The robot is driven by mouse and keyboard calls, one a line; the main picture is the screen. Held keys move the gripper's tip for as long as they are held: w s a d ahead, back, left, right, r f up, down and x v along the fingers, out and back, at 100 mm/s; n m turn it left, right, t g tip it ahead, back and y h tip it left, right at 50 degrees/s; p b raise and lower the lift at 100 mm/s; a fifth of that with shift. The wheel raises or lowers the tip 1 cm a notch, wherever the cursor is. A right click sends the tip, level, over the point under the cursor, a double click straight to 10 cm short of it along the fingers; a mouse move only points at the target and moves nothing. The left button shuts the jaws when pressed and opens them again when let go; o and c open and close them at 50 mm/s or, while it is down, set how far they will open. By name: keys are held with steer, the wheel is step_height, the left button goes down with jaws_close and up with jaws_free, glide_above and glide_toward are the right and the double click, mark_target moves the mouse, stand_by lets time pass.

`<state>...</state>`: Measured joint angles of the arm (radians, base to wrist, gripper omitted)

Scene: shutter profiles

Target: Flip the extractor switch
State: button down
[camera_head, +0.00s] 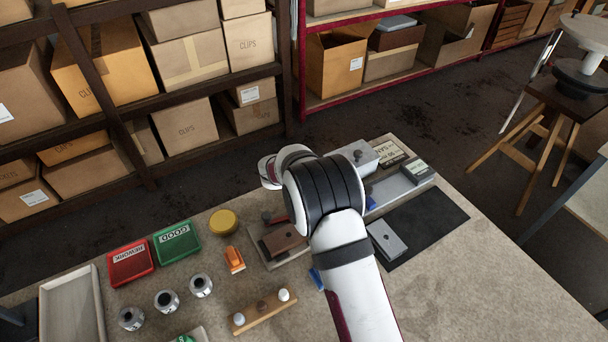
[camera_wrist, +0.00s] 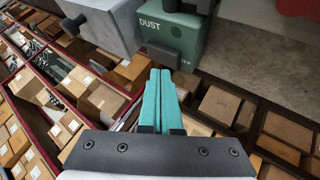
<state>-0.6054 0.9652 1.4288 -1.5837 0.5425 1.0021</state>
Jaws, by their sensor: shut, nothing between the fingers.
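In the wrist view, a green box marked DUST (camera_wrist: 178,42) stands at the top centre. A black block (camera_wrist: 163,54) sits on its front below the lettering; I cannot tell whether this is the extractor switch or how it is set. My gripper (camera_wrist: 158,72) has teal fingers pressed together and empty. Their tips appear just below the black block; I cannot tell whether they touch it. In the head view my own wrist hides the fingers, and I cannot make out the green box.
A grey box (camera_wrist: 100,22) with a dark knob stands left of the green one. On the bench (camera_head: 490,270) lie a red tray (camera_head: 131,263), a green tray (camera_head: 177,242), a yellow disc (camera_head: 223,221) and several metal cylinders. Shelves with cartons (camera_head: 186,126) stand behind.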

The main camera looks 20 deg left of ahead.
steer(key=shift+f, duration=0.15)
stand_by(0.4)
steer(key=shift+f, duration=0.25)
steer(key=shift+f, duration=0.3)
stand_by(0.4)
steer(key=shift+r, duration=0.1)
steer(key=shift+r, duration=0.65)
step_height(320, 180, up, 5)
stand_by(0.6)
